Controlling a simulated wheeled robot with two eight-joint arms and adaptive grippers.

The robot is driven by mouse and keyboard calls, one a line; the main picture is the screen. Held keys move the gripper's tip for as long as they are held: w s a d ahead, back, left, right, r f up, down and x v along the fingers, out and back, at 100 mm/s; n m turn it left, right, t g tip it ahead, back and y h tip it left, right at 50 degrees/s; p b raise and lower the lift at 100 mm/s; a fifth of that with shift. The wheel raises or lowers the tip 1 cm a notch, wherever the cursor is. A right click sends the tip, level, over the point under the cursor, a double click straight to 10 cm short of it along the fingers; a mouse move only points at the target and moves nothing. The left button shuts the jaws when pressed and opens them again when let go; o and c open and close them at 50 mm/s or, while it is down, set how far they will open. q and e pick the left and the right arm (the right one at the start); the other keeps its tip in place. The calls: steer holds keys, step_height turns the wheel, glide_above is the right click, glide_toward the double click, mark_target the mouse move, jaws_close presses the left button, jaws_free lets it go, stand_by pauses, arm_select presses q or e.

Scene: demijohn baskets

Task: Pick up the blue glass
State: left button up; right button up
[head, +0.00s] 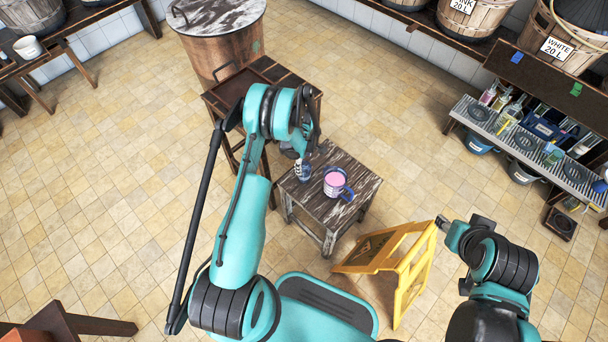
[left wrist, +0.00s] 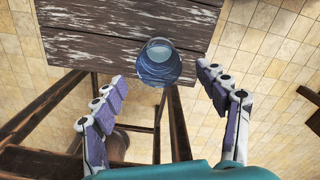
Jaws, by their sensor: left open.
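The blue glass (left wrist: 160,64) is see-through and stands at the edge of a small worn wooden table (head: 325,208). My left gripper (head: 303,168) is open and empty over the table's left side, with a finger on either side and a gap to the glass. In the head view the gripper largely covers the glass's place. My right gripper (head: 443,224) is at the right, away from the table; its fingers are too unclear to judge.
A mug with a pink top and blue handle (head: 335,182) stands on the same table, close right of my left gripper. A taller dark wooden stand (head: 228,92) is behind left. A yellow folding floor sign (head: 412,262) stands in front right. Tiled floor is open at left.

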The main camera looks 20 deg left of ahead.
mark_target(304, 170)
arm_select(q)
step_height(304, 170, down, 7)
steer(key=b, duration=0.3)
steer(key=shift+w, duration=0.1)
steer(key=shift+r, duration=0.15)
steer(key=c, duration=1.4)
